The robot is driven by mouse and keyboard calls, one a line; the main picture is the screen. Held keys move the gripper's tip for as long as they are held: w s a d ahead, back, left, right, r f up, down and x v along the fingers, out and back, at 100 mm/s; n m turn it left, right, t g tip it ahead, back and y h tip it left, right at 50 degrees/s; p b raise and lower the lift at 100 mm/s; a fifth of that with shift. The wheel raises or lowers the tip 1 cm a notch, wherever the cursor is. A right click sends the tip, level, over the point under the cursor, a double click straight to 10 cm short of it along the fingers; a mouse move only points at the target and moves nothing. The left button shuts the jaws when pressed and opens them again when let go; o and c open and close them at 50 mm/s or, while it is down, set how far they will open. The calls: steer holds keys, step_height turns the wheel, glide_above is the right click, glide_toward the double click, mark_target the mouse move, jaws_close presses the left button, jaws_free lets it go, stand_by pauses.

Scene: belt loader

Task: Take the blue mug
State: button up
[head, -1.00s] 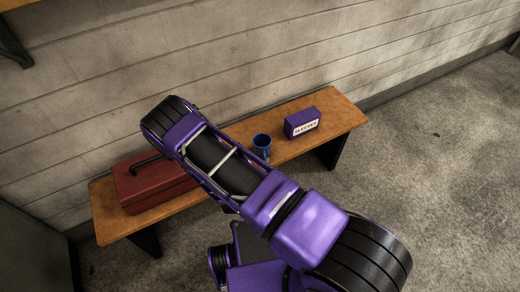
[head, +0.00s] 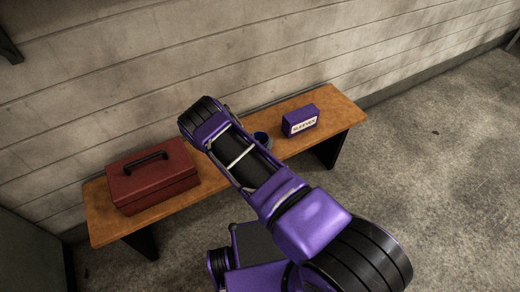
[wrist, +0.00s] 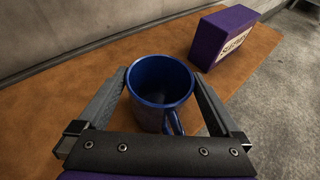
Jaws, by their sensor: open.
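The blue mug (wrist: 160,82) stands upright on the wooden bench (wrist: 60,115), open end up, with its handle toward my gripper's base in the wrist view. My gripper (wrist: 160,85) is open, with one finger on each side of the mug. I cannot tell whether either finger touches it. In the head view the mug (head: 262,137) is partly hidden behind my arm, and the gripper's fingers are hidden there too.
A purple box with a white label (head: 300,121) stands on the bench to the right of the mug. A red toolbox with a black handle (head: 152,178) sits at the bench's left end. A plank wall (head: 200,60) runs behind the bench. The concrete floor (head: 440,170) at right is clear.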

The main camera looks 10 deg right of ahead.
steer(key=c, duration=1.4)
